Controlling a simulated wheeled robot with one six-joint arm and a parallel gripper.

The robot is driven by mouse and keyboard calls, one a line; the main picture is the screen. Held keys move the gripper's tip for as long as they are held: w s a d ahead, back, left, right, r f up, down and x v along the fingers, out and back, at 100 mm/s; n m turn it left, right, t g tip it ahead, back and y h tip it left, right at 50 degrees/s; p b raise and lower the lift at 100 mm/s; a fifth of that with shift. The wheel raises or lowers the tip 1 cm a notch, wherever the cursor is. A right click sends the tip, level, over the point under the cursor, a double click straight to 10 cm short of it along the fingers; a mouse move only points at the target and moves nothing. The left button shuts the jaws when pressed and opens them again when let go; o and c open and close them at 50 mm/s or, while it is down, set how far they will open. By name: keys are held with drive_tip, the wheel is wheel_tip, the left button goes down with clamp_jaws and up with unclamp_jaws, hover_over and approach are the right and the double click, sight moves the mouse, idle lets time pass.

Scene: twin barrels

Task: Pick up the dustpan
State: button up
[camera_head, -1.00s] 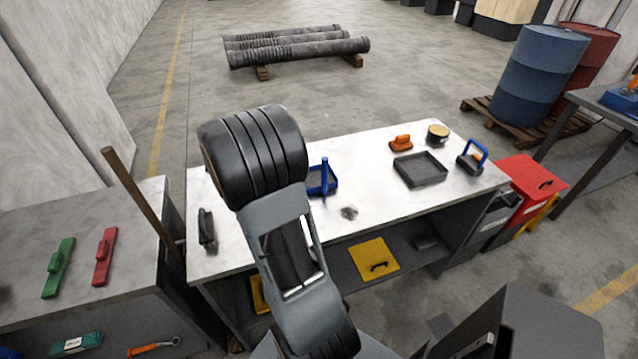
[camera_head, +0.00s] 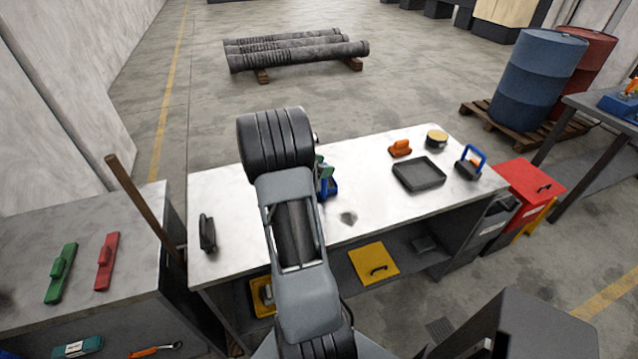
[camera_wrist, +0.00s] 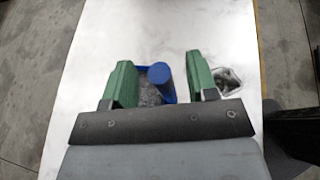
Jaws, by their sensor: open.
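The blue dustpan (camera_head: 333,188) lies on the white-topped workbench, partly hidden behind my arm and gripper in the head view. In the wrist view, its thick blue handle (camera_wrist: 181,80) rises towards the camera, and grey debris shows in the pan beside it. My gripper (camera_wrist: 160,78) is open, with one green finger on each side of the dustpan. I cannot tell how far the fingertips are above the pan. In the head view, my gripper (camera_head: 323,172) is over the bench, mostly hidden by my arm.
A grey debris pile (camera_head: 348,217) lies right of the dustpan. A black tray (camera_head: 419,176), an orange-handled tool (camera_head: 400,148), a round tin (camera_head: 437,138) and a blue-handled block (camera_head: 470,166) stand further right. A black handled item (camera_head: 207,233) is at left.

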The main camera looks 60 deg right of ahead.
drive_tip(key=x, duration=0.2)
drive_tip(key=shift+s+d+f, duration=0.1)
drive_tip(key=shift+s+d, duration=0.05)
drive_tip(key=shift+d, duration=0.1)
clamp_jaws()
idle(0.3)
